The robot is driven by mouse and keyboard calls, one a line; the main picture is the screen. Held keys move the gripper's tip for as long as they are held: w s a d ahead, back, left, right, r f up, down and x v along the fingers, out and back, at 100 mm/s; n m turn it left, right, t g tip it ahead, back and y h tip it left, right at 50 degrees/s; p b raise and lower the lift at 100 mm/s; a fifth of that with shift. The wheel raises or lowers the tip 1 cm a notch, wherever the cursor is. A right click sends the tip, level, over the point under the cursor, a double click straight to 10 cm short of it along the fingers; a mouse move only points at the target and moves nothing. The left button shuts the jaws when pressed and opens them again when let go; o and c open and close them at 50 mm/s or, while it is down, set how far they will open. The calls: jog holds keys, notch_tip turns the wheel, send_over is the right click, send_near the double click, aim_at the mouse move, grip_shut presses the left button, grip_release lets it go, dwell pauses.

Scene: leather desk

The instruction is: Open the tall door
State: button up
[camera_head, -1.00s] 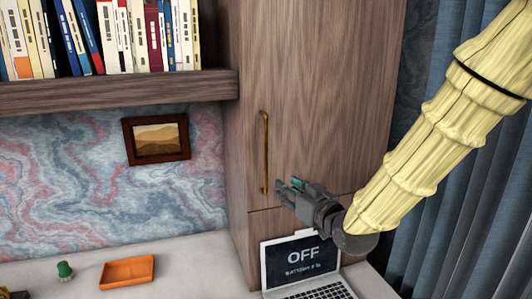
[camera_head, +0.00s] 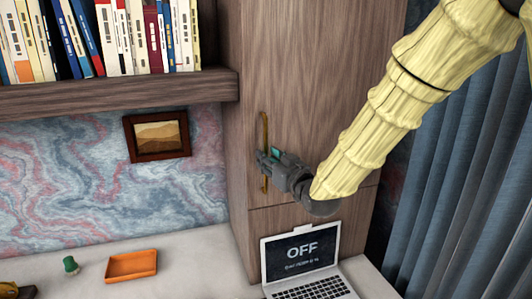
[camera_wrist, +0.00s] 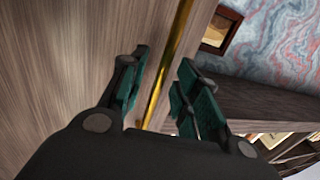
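The tall door (camera_head: 310,90) is a brown wood-grain cabinet panel, and it looks closed. Its handle (camera_head: 264,130) is a thin vertical brass bar near the door's left edge. My gripper (camera_head: 266,160) is at the lower half of the handle. In the wrist view the brass handle (camera_wrist: 172,55) runs between the two green-padded fingers of my gripper (camera_wrist: 160,95). The fingers are open, with a visible gap on both sides of the bar. In the head view the gripper covers part of the handle.
A laptop (camera_head: 302,252) reading OFF stands on the desk below the door. A bookshelf (camera_head: 120,92) with several books is at the upper left. A framed picture (camera_head: 157,136) hangs on the marbled wall. An orange tray (camera_head: 131,266) lies on the desk. Blue curtains (camera_head: 450,180) hang at the right.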

jog(key=shift+x, duration=0.95)
grip_shut()
